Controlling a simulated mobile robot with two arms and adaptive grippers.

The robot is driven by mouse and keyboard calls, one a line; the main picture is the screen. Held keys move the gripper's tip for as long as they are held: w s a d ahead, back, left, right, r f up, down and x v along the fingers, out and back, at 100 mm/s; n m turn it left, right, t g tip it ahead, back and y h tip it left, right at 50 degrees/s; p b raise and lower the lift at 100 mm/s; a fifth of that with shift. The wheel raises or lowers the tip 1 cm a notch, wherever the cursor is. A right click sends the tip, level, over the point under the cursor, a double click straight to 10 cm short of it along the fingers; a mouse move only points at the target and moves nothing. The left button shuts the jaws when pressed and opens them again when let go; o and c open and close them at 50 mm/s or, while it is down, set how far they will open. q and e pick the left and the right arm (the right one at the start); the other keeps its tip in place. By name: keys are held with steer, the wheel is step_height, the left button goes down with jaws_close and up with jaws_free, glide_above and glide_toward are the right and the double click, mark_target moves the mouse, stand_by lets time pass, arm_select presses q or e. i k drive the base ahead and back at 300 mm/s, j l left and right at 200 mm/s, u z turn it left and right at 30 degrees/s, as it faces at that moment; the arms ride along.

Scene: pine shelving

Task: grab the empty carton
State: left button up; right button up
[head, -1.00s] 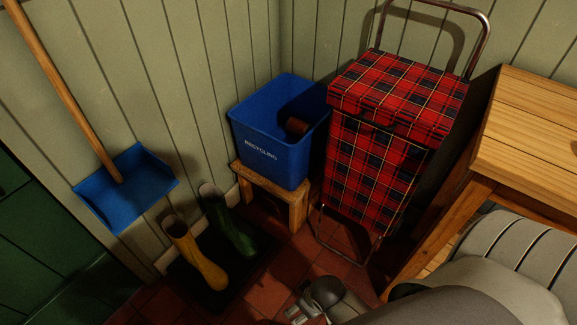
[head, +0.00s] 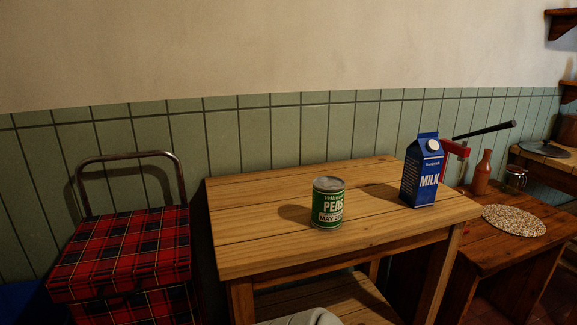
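A blue milk carton (head: 421,172) with a white cap and the word MILK stands upright near the right end of a pine table (head: 240,247). I cannot see inside it, so whether it is empty does not show. A green can of peas (head: 328,203) stands to its left on the same table, apart from it. Neither gripper is in the head view now; only a grey rounded part of mine shows at the bottom edge.
A red tartan trolley bag (head: 118,250) with a metal handle stands left of the table. To the right, a lower wooden table (head: 481,252) holds a speckled round mat (head: 514,221), a brown bottle (head: 483,172) and a small jar (head: 515,179). A red device with a black lever (head: 455,149) is behind the carton.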

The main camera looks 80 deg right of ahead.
mark_target(424, 157)
steer(key=z, duration=3.3)
